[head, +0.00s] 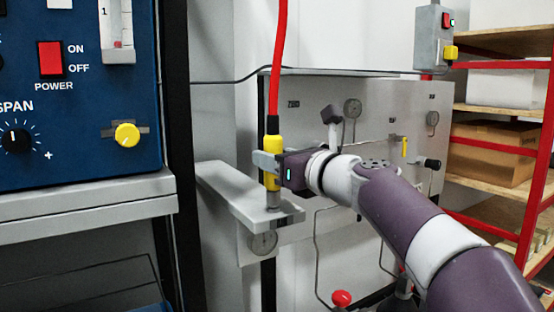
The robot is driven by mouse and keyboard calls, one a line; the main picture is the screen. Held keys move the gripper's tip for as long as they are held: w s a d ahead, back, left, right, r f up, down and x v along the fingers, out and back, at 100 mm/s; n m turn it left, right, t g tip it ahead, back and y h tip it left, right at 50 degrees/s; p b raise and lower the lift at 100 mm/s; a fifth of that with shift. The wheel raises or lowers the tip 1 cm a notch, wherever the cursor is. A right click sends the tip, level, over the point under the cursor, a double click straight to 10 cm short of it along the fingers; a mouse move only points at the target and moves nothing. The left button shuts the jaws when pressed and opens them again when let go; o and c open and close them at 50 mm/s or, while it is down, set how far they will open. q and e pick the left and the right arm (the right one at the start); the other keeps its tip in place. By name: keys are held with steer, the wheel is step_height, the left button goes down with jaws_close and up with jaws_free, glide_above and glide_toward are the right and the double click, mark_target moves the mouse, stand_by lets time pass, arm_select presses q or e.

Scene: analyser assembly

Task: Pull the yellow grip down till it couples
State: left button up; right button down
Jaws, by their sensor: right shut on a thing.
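The yellow grip (272,149) is an upright sleeve on the lower end of a red hose (278,60) that comes down from above. My right gripper (270,163) reaches in from the right and is shut around the yellow grip. Below the grip, a grey metal fitting (274,201) stands at the end of a light grey shelf bracket (240,195). The grip sits directly above this fitting; I cannot tell whether the two are locked together. My left gripper is not in view.
A blue analyser panel (80,95) with knobs and a red power switch stands at the left on a grey ledge (90,205). A grey gauge panel (380,125) is behind my right arm. A red-framed rack with boxes (490,150) stands at the right.

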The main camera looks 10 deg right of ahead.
steer(key=shift+w+f, duration=0.15)
steer(key=shift+f, duration=0.3)
steer(key=c, duration=1)
jaws_free()
steer(key=shift+o, duration=1.2)
steer(key=shift+w+a, duration=0.25)
steer(key=shift+w, duration=0.05)
steer(key=b+v, duration=0.2)
steer(key=v, duration=1)
steer(key=shift+s+d+r+b, duration=0.2)
steer(key=shift+s+b, duration=0.05)
steer(key=shift+b, duration=0.1)
